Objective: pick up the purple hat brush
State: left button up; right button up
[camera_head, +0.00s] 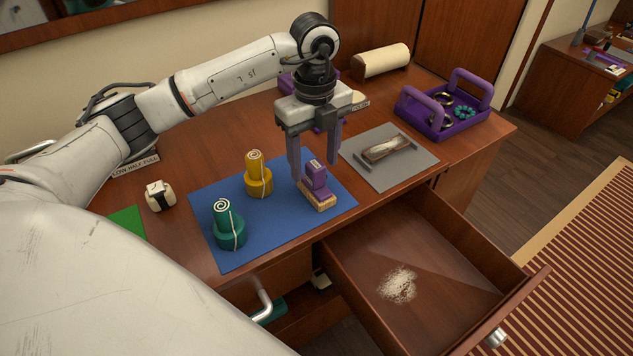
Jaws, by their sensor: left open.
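The purple hat brush (317,184) stands on the right part of a blue mat (225,197) on the wooden dresser top. It has a purple stepped handle above a pale bristle base. My left gripper (314,170) points down over it, open, with its two purple-grey fingers apart. One finger is left of the brush and the other is behind it to the right. The brush's handle shows between the fingertips; whether they touch it, I cannot tell. My right gripper is not in view.
A yellow brush-like piece (258,175) and a teal one (229,227) stand left on the mat. A grey mat (405,171) holds a brown-and-clear item. A purple tray (459,127) stands at the right. An open drawer (440,262) with pale fluff juts out in front.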

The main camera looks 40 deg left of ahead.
aim_at(316, 181)
pick_arm(q)
jog(key=shift+d+f, duration=0.1)
jog(key=shift+f, duration=3)
jog(key=c, duration=1.2)
notch_tip(316, 181, up, 10)
jog(key=shift+r, duration=0.1)
jog(key=o, duration=0.5)
jog(key=c, duration=0.6)
